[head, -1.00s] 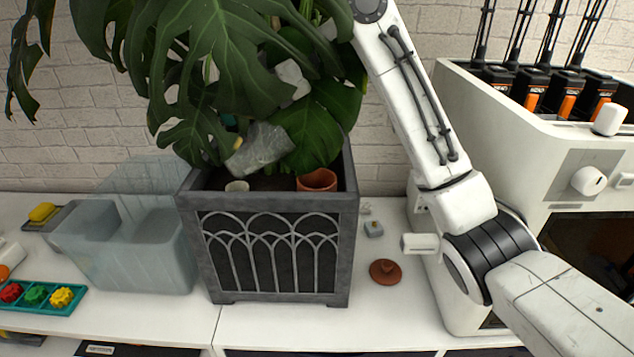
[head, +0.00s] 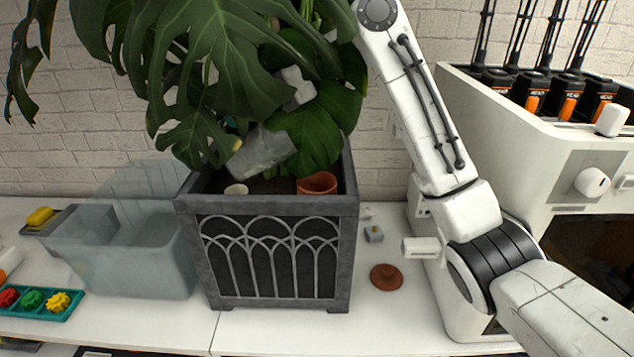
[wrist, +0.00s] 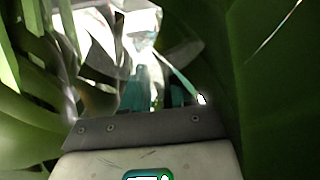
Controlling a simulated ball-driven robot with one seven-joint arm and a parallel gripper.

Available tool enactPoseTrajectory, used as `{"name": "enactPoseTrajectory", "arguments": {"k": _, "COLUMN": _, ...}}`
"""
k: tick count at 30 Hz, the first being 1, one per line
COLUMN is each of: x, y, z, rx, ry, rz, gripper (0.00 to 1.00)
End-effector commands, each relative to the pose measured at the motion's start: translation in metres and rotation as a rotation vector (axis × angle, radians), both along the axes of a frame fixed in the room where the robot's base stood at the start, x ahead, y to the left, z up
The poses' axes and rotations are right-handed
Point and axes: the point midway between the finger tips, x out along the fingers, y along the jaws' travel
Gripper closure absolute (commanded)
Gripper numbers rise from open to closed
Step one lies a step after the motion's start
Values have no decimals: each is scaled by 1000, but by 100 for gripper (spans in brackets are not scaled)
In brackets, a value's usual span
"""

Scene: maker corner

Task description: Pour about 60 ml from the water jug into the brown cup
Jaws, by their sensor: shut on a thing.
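The water jug (head: 264,152), a grey translucent vessel, hangs steeply tilted among the plant leaves above the planter. Leaves hide part of it, and I cannot see a water level or stream. The brown cup (head: 317,184), reddish-brown, stands upright inside the planter, below and to the right of the jug. A small cream cup (head: 236,189) is below the jug's left end. My gripper is mostly behind leaves in the head view; the wrist view shows its fingers (wrist: 150,98) shut on a shiny clear thing, which looks like the jug.
The dark planter (head: 272,206) holds a large-leaved plant (head: 225,55) that crowds my gripper. A translucent bin (head: 150,262) stands at its left, and a white machine (head: 560,150) at the right. A brown lid-like disc (head: 386,277) lies on the white table.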

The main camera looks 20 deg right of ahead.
Motion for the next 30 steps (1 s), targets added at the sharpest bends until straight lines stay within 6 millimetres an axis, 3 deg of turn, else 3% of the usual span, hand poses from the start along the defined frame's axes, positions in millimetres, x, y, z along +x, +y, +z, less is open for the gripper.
{"name": "enactPoseTrajectory", "arguments": {"k": 30, "x": -3, "y": -11, "z": -1, "rx": 106, "ry": -24, "rz": -1, "gripper": 100}}
